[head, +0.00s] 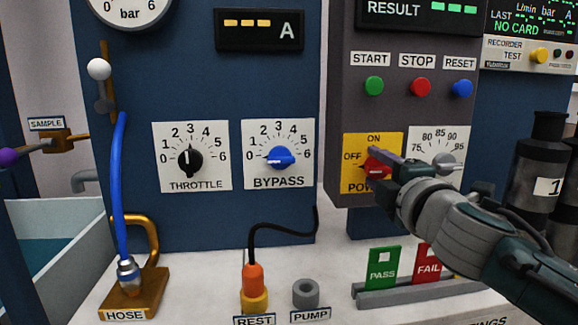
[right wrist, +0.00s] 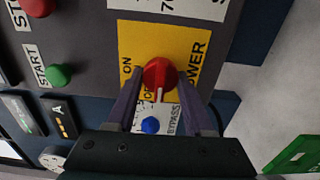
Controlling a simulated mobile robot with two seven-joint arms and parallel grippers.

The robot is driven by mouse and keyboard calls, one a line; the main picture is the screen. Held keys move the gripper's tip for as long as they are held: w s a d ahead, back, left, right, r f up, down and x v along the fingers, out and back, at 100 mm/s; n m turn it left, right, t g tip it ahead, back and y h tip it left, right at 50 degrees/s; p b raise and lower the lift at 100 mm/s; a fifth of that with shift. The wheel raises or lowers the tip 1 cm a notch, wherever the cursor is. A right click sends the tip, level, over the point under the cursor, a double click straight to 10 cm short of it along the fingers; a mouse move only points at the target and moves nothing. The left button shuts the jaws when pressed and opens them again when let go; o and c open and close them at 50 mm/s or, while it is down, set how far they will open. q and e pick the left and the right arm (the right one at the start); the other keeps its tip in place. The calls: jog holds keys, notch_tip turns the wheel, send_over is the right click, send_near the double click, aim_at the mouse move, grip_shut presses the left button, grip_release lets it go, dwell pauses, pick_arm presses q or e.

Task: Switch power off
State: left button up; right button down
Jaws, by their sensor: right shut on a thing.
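The power switch is a red rotary knob (head: 377,171) on a yellow plate (head: 352,145) marked ON, OFF and POWER, low on the grey control panel. My right gripper (head: 378,160) is at the knob and partly covers it in the head view. In the right wrist view the red knob (right wrist: 160,74) sits between the fingers of my right gripper (right wrist: 162,92), which is shut on it. The knob's white pointer line is turned toward the OFF side of the yellow plate (right wrist: 185,45). My left gripper is not in view.
Start (head: 374,86), stop (head: 420,87) and reset (head: 462,88) buttons sit above the plate. A grey dial (head: 447,162) is close on its right. The bypass knob (head: 281,157) is to the left. Green (head: 383,267) and red (head: 428,262) cards stand below. Dark cylinders (head: 537,170) stand at right.

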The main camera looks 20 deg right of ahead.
jog(key=shift+c, duration=1.4)
grip_release()
jog(key=shift+s, duration=0.1)
jog(key=v, duration=0.9)
jog(key=shift+s+p, duration=0.35)
jog(key=shift+s, duration=0.05)
